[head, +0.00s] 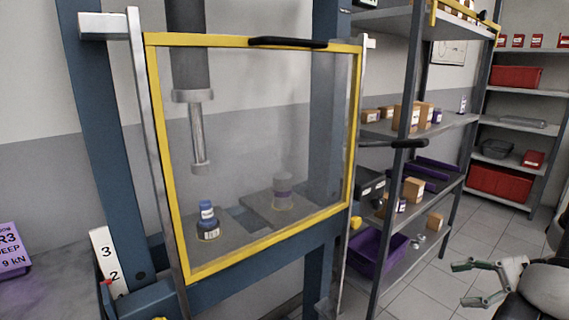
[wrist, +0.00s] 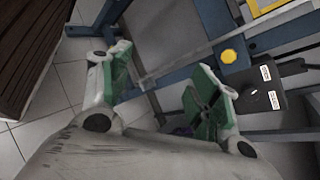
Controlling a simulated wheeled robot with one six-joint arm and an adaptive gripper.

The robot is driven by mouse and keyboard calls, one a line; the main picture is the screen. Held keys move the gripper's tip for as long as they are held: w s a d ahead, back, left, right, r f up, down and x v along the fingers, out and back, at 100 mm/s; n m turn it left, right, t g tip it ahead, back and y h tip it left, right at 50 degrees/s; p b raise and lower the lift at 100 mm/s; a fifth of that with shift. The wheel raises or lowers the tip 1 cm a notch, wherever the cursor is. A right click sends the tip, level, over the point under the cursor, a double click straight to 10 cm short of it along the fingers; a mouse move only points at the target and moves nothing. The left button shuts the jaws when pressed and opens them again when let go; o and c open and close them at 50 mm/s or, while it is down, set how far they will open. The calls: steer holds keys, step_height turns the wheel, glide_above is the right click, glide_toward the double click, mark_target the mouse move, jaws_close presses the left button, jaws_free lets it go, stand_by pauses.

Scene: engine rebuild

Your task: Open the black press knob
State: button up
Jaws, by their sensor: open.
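A black control box (head: 371,188) is mounted on the right side of the blue press frame in the head view. In the wrist view the black box (wrist: 250,84) is at the right, with two small labels and a dark round knob (wrist: 273,99) bearing a pale mark. The knob is too small to make out in the head view. My gripper (head: 467,284) is open and empty at the lower right, apart from the box. In the wrist view my gripper (wrist: 163,60) has its green-padded fingers spread, with the box beyond the right finger.
A yellow-framed clear guard (head: 250,255) covers the press front. A black lever (head: 393,143) sticks out to the right above the box. A yellow button (head: 356,223) is below it. Shelving (head: 405,285) with a purple bin (head: 378,255) stands behind. Tiled floor is clear at right.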

steer(key=s+r+n+g+h, duration=0.6)
steer(key=s+r+n+h, duration=0.25)
steer(key=r, duration=0.35)
steer(key=a+r+n+t+h, duration=0.3)
steer(key=a+r+n+t, duration=0.2)
steer(key=r, duration=0.7)
steer(key=a+n, duration=0.2)
steer(key=shift+a+t+h, duration=0.3)
steer(key=shift+t+h, duration=0.05)
steer(key=shift+t, duration=0.05)
steer(key=shift+r, duration=0.1)
